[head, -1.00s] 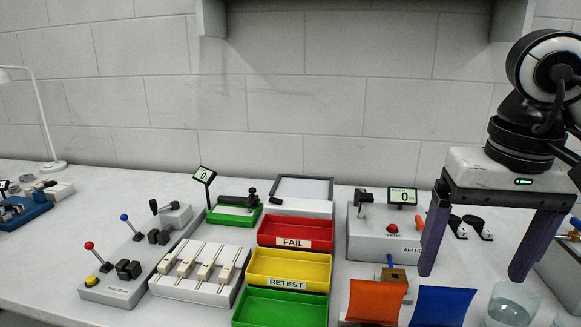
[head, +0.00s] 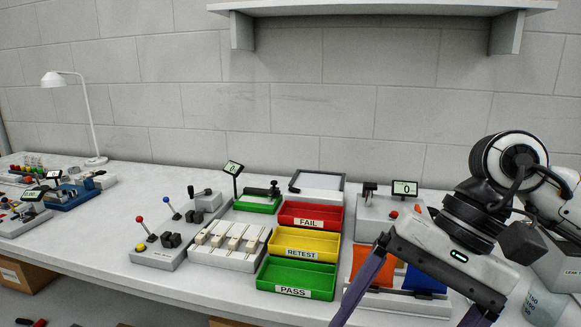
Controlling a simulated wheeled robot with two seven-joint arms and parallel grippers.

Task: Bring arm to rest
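My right arm comes in from the right edge of the head view. Its gripper (head: 408,318) is open, with two purple fingers spread wide and nothing seen between them. The gripper is tilted, its fingers pointing down and to the left, over the front right part of the bench. The fingertips run to the bottom edge of the picture. The gripper covers part of the orange bin (head: 362,265) and the blue bin (head: 424,281). My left gripper is not in view.
The red FAIL tray (head: 309,209), yellow RETEST tray (head: 300,238) and green PASS tray (head: 290,272) stand left of the gripper. A lever box (head: 160,255) and slider box (head: 225,256) are farther left. A shelf (head: 380,8) hangs on the wall. A clear container (head: 545,305) stands at lower right.

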